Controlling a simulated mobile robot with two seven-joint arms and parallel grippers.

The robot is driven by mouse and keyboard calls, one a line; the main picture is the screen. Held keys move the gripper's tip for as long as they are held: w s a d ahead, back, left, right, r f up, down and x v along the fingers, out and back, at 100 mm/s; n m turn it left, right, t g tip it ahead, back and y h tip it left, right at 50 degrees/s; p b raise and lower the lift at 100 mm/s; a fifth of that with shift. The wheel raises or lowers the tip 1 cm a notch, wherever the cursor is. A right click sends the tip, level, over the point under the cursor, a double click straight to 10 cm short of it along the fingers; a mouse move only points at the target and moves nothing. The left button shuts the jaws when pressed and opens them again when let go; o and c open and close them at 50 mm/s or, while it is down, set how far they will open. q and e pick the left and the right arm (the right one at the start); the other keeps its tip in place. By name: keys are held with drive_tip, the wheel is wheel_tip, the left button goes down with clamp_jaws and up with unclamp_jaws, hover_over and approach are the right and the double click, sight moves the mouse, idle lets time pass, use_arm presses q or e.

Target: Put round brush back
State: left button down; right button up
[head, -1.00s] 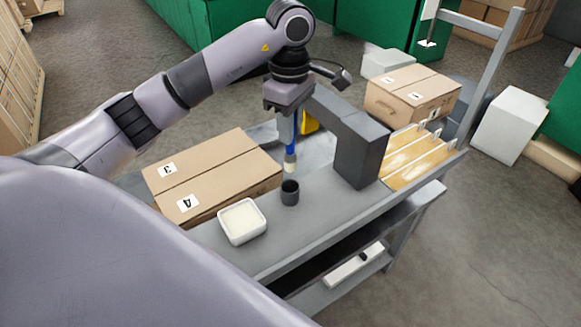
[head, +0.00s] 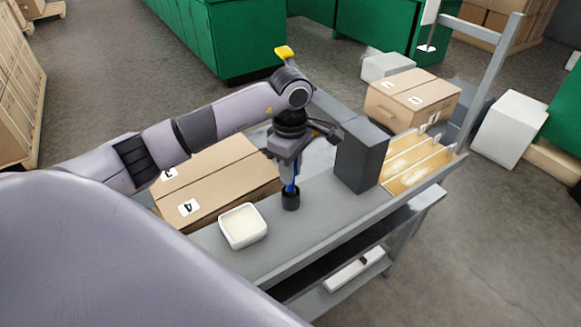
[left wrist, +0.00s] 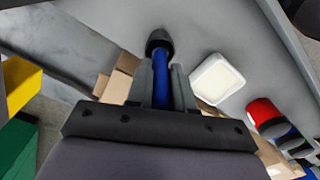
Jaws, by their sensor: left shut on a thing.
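My left gripper (head: 289,178) is shut on the round brush (head: 291,188), which has a blue handle and points down. The handle also shows between the fingers in the left wrist view (left wrist: 161,80). The dark round cup (head: 291,202) stands on the grey bench directly below the gripper; it shows at the top of the left wrist view (left wrist: 159,42). The brush's lower end is hidden at the cup's mouth and looks to be inside it. The brush looks about upright. My right gripper is not in view.
A white square dish (head: 242,225) with pale contents stands left of the cup. A dark grey block (head: 361,158) stands to the right. A cardboard box (head: 225,180) lies behind the dish, partly covered by my left arm. The bench (head: 275,250) is clear in front of the cup.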

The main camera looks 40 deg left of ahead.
use_arm(q)
drive_tip(key=shift+f, duration=0.2)
drive_tip(key=c, duration=1)
unclamp_jaws()
drive_tip(key=shift+r, duration=0.15)
drive_tip(key=shift+r, duration=0.25)
wheel_tip(320, 180, up, 12)
drive_tip(key=shift+f, duration=0.15)
